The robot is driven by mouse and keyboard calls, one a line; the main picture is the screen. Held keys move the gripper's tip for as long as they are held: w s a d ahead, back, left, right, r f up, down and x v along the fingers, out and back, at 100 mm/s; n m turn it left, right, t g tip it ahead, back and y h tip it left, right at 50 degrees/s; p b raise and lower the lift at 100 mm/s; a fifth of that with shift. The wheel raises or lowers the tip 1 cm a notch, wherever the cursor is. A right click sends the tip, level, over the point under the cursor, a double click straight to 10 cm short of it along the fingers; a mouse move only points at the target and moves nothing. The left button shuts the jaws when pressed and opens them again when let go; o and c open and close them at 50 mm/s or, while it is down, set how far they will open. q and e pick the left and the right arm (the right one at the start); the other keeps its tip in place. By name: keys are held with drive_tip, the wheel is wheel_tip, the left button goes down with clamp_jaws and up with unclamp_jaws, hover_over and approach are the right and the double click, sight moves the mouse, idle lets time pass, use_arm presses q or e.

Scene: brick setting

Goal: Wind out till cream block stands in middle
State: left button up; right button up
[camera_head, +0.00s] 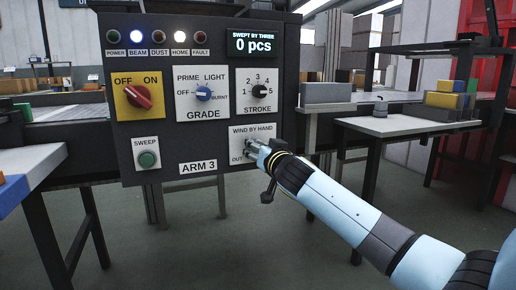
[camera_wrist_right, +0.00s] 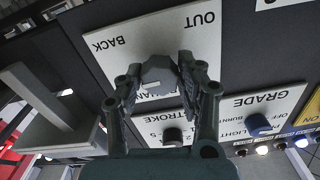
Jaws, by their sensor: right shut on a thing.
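The wind-by-hand plate (camera_head: 252,131) is white, at the lower right of the dark control panel (camera_head: 225,100), with "OUT" at its lower left. In the right wrist view the plate (camera_wrist_right: 205,50) shows "OUT" and "BACK" upside down. My right gripper (camera_head: 256,149) reaches the plate from the lower right. Its fingers (camera_wrist_right: 158,76) are shut on the grey winding knob (camera_wrist_right: 157,74), one on each side. In the head view the gripper mostly hides the knob. I cannot make out a cream block for certain. My left gripper is out of view.
The panel's display (camera_head: 253,45) reads "0 pcs". A grey box-like part (camera_head: 326,93) stands right of the panel. Beyond it a side table (camera_head: 405,125) holds a small grey object (camera_head: 380,106) and stacked coloured blocks (camera_head: 448,97). A stroke knob (camera_head: 259,91) sits above the plate.

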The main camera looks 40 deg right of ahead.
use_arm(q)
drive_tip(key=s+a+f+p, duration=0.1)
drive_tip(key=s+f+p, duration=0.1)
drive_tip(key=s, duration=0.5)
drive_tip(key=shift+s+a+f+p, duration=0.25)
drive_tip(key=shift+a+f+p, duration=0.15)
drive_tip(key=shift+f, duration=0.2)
use_arm(e)
drive_tip(key=shift+n, duration=7.1)
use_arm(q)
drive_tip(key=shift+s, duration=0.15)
use_arm(e)
drive_tip(key=shift+f, duration=0.1)
drive_tip(key=o, duration=1.1)
drive_tip(key=shift+o, duration=0.2)
drive_tip(key=shift+s, duration=0.1)
